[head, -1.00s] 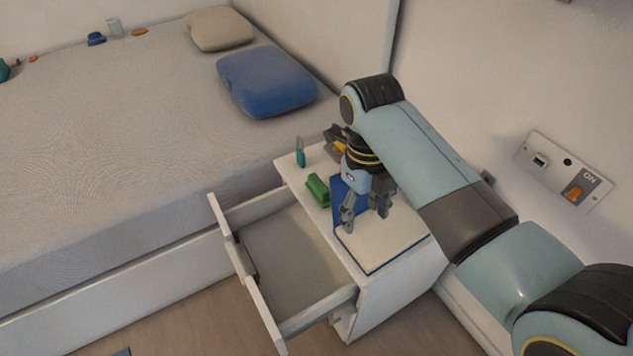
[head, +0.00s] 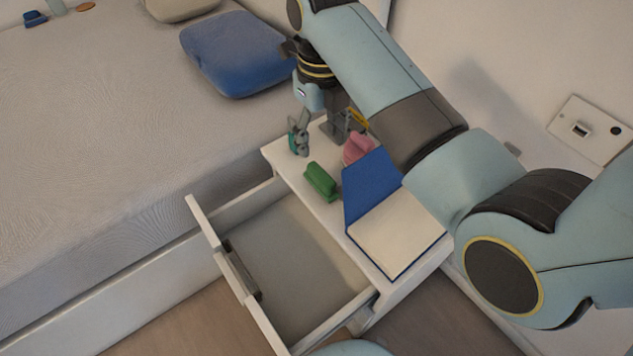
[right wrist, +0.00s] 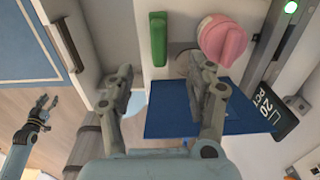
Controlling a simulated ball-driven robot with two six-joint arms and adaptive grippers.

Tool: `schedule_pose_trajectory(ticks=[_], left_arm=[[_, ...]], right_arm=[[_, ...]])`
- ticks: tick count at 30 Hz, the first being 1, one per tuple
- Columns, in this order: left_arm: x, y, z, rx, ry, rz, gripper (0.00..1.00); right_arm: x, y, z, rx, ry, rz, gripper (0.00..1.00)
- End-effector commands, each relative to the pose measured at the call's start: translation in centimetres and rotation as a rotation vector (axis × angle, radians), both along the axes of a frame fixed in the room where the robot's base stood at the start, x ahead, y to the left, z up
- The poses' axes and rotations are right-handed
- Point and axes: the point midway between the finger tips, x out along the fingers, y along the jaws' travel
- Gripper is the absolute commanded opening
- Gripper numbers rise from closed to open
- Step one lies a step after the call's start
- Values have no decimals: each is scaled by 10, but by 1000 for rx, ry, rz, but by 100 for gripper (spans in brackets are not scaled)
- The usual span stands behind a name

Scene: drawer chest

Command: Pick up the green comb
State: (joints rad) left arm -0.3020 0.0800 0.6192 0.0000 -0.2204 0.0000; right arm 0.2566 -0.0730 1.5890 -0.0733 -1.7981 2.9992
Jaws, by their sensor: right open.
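The green comb (head: 320,182) lies on the white chest's top, left of the open blue-covered book (head: 395,235). Its teeth cannot be made out. It also shows in the right wrist view (right wrist: 158,38), beyond my fingertips and apart from them. My right gripper (head: 320,135) is open and empty above the chest's far end, behind the comb. In the right wrist view its two fingers (right wrist: 165,88) stand wide apart in front of the book. My left gripper (right wrist: 40,108) shows small at the left of that view, its fingers apart and empty.
A pink object (head: 358,150) stands on the chest behind the book. The chest's drawer (head: 290,262) is open. The bed (head: 110,140) is at the left, the wall at the right.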

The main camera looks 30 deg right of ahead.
Motion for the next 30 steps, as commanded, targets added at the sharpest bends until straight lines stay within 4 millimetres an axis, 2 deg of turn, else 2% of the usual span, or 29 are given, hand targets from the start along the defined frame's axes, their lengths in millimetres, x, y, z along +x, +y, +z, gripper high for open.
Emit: schedule_pose_trajectory(ticks=[1, 4, 12, 20, 27, 30], left_arm=[[-7, 0, -7, 0, 10, 0, 40], [-11, 0, -11, 1, 18, 0, 40], [-7, 0, -24, 0, 12, 0, 40], [-2, 0, -29, 0, 4, -1, 40], [-7, 0, -45, 0, 13, 0, 40], [-10, 0, -48, 1, 17, 0, 40]], right_arm=[[0, 0, -8, 1, 2, 0, 56], [-1, 0, -14, 0, 4, 0, 56], [-2, 0, -56, -1, 6, 0, 56], [-3, 0, -74, -1, 5, 0, 56], [-9, 1, -111, 0, 7, 0, 56], [-9, 1, -120, -1, 5, 0, 56]])
